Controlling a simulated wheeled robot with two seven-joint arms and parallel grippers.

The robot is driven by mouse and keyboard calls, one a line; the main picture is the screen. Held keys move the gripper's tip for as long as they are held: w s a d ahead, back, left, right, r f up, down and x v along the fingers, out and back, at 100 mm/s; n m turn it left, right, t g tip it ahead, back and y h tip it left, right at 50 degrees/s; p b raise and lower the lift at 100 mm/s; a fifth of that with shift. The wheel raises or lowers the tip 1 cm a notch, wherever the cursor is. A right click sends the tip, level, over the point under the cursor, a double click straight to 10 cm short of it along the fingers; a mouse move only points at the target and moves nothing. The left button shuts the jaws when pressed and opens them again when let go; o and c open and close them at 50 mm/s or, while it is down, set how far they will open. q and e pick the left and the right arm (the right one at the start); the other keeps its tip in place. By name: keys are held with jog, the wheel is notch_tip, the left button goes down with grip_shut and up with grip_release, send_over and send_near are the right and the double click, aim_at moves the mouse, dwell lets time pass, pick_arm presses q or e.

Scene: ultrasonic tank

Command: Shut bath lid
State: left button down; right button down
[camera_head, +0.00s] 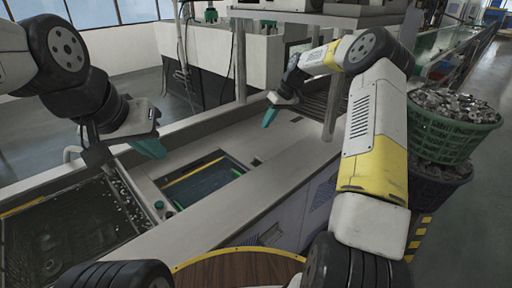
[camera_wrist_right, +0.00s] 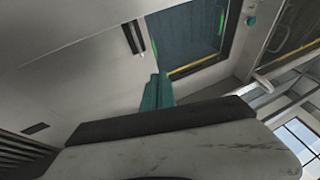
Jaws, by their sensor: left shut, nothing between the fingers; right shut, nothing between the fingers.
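The bath (camera_head: 200,184) is a rectangular opening in the grey steel bench, with dark liquid and a yellow strip inside. It is uncovered in the head view and also shows at the top of the right wrist view (camera_wrist_right: 190,32). A small dark handle or slot (camera_head: 256,162) lies on the flat steel at its right edge; it also shows in the wrist view (camera_wrist_right: 133,38). I cannot tell the lid's outline from the bench top. My left gripper (camera_head: 148,147) is shut and empty above the bath's far left side. My right gripper (camera_head: 270,116) is shut and empty above the bench, beyond the handle; its teal fingers show in the wrist view (camera_wrist_right: 157,92).
A larger tank (camera_head: 70,225) with small metal parts is at the left. A green button (camera_head: 158,204) sits between the tanks. Posts (camera_head: 240,65) and a white machine (camera_head: 210,50) stand behind. Crates of metal parts (camera_head: 455,130) stand at right. The bench front is clear.

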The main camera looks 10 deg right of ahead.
aim_at(261, 154)
jog(key=w+d+f+y, duration=0.1)
jog(key=w+d+f, duration=0.1)
jog(key=f, duration=0.4)
jog(key=w+d+f+y, duration=0.1)
jog(key=w+d+f, duration=0.1)
jog(key=f, duration=0.4)
jog(key=shift+m, duration=0.3)
jog(key=x, duration=0.9)
jog(key=shift+w+f, duration=0.15)
jog(key=shift+w, duration=0.1)
jog(key=shift+a, duration=0.15)
